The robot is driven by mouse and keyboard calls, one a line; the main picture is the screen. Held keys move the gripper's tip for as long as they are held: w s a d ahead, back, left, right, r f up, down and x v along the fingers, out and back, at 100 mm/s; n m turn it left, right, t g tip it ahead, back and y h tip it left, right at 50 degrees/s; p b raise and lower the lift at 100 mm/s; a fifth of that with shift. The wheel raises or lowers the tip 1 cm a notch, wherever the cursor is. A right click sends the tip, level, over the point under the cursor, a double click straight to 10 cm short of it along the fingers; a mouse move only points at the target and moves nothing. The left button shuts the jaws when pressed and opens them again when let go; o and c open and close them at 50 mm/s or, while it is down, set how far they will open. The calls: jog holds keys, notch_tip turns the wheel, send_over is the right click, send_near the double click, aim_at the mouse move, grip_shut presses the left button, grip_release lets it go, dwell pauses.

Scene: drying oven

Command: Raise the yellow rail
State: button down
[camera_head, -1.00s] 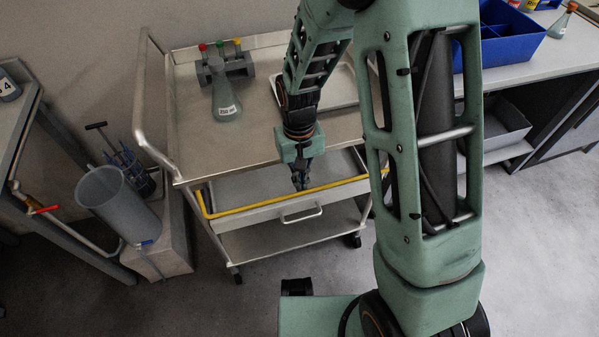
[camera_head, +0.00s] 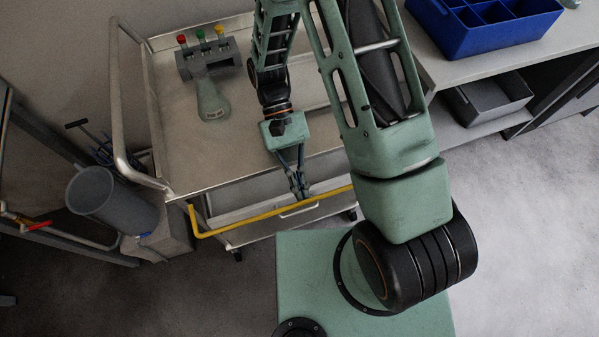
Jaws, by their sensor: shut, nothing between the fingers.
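The yellow rail (camera_head: 245,220) runs across the front of a steel trolley, with a short arm bent back at its left end. It passes just above the drawer's pale handle (camera_head: 300,209). Its right end goes out of sight behind my arm. My gripper (camera_head: 302,194) is shut and empty, pointing down beside the middle of the rail, close to the drawer front. I cannot tell whether the fingertips touch the rail.
The trolley top (camera_head: 175,110) holds a flask (camera_head: 211,102) and a grey rack (camera_head: 208,60) with coloured caps. A grey bucket (camera_head: 105,195) stands at left. A blue divided bin (camera_head: 490,25) sits on the right bench. Floor at right is clear.

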jog(key=shift+w+a+r+g+h, duration=0.1)
jog(key=shift+w+r+g+h, duration=0.1)
jog(key=shift+r+g, duration=0.75)
jog(key=shift+w+a+r+g+h, duration=0.15)
jog(key=shift+r+g, duration=0.3)
jog(key=shift+r, duration=0.95)
jog(key=shift+w, duration=0.15)
jog(key=v, duration=1.2)
jog(key=shift+f, duration=0.1)
